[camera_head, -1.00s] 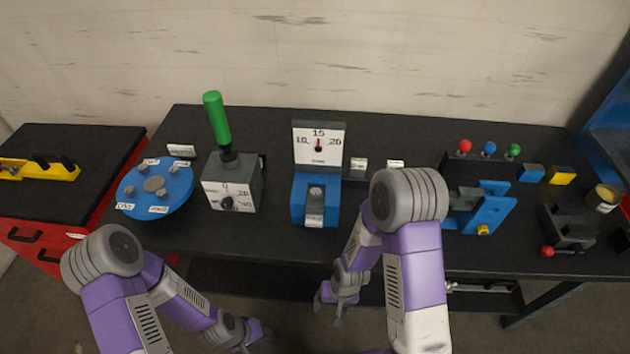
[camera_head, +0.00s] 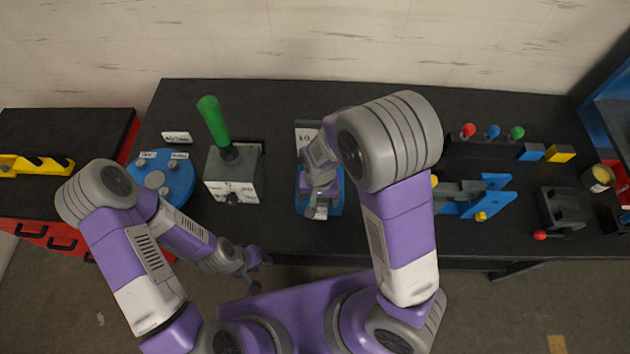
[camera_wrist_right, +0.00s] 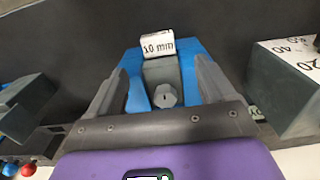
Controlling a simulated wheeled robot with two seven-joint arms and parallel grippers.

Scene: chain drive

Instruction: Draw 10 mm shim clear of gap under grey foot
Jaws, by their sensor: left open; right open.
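The 10 mm shim (camera_wrist_right: 158,44) shows its white labelled end at the edge of the blue fixture (camera_wrist_right: 134,98) in the right wrist view. The grey foot (camera_wrist_right: 160,72) lies just behind that label, with a round grey knob (camera_wrist_right: 165,96) beside it. How far the shim reaches under the foot is hidden. My right gripper (camera_wrist_right: 160,66) is open, its fingers on either side of the foot and pointing toward the shim; no contact with the shim shows. In the head view my right arm covers most of the fixture. My left gripper (camera_head: 252,263) is open and empty before the table's front edge.
A grey gauge box (camera_head: 232,178) with a green-handled lever (camera_head: 214,120) stands left of the fixture. A blue disc (camera_head: 178,182) is farther left. A blue and grey clamp (camera_head: 472,196) stands right. Open black table lies between fixture and clamp.

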